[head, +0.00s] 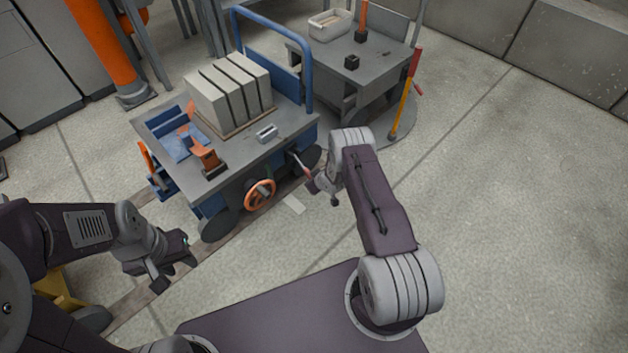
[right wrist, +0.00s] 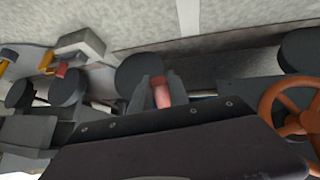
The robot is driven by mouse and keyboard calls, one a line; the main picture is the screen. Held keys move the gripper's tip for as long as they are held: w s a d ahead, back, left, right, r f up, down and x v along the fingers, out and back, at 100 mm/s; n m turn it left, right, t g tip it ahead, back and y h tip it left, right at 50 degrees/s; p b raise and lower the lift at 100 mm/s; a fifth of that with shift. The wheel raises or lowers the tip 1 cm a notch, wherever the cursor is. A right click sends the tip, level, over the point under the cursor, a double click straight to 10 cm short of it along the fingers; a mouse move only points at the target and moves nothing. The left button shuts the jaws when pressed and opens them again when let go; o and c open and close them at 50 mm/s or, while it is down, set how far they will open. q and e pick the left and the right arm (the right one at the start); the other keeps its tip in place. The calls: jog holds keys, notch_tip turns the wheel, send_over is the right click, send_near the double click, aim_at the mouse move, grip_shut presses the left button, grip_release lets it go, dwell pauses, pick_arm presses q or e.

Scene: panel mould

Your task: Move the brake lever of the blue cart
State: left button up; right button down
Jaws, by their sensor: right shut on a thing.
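The blue cart (head: 309,62) stands in the middle of the head view, with a grey deck and a blue push rail. Its brake lever (head: 298,160) is a thin rod with a reddish grip, sticking out from the near side. My right gripper (head: 311,182) is at the grip end of this lever and partly hides it. In the right wrist view, the reddish grip (right wrist: 161,93) sits between the two fingers, and the right gripper is shut on it. My left gripper (head: 177,268) is empty, its fingers apart, over the floor left of the cart's near corner.
An orange handwheel (head: 260,194) is on the cart's near side, left of the lever; it also shows in the right wrist view (right wrist: 290,115). Pale slabs (head: 207,98) stand on the deck. A grey table (head: 357,59) is behind.

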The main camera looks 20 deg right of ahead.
jog(key=shift+w, duration=0.1)
dwell(0.4)
jog(key=c, duration=1.3)
grip_release()
jog(key=shift+f, duration=0.15)
jog(key=shift+o, duration=0.2)
jog(key=p+v, duration=0.6)
jog(key=v, duration=0.3)
